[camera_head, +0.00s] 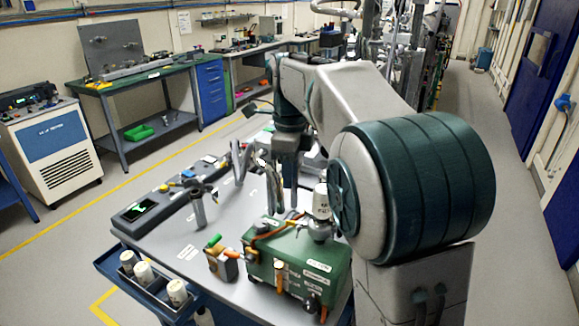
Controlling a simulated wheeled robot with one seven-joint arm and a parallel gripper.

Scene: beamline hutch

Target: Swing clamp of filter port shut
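My gripper (290,185) points down over the grey work table (175,245), at the end of my arm. Its fingers are small and partly hidden, so I cannot tell whether they are open or shut. Shiny metal fittings (262,170) stand just left of my gripper. Another metal fitting with a handle-like top (198,205) stands further left on the table. A green box (300,262) sits at the table's front, with a white canister (321,203) upright on top. I cannot tell which fitting is the filter port, nor how its clamp stands.
A long dark tray with a small green screen (138,210) lies along the table's left edge. A small block with green and orange handles (221,262) stands beside the green box. A blue side bin (122,257) holds white canisters.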

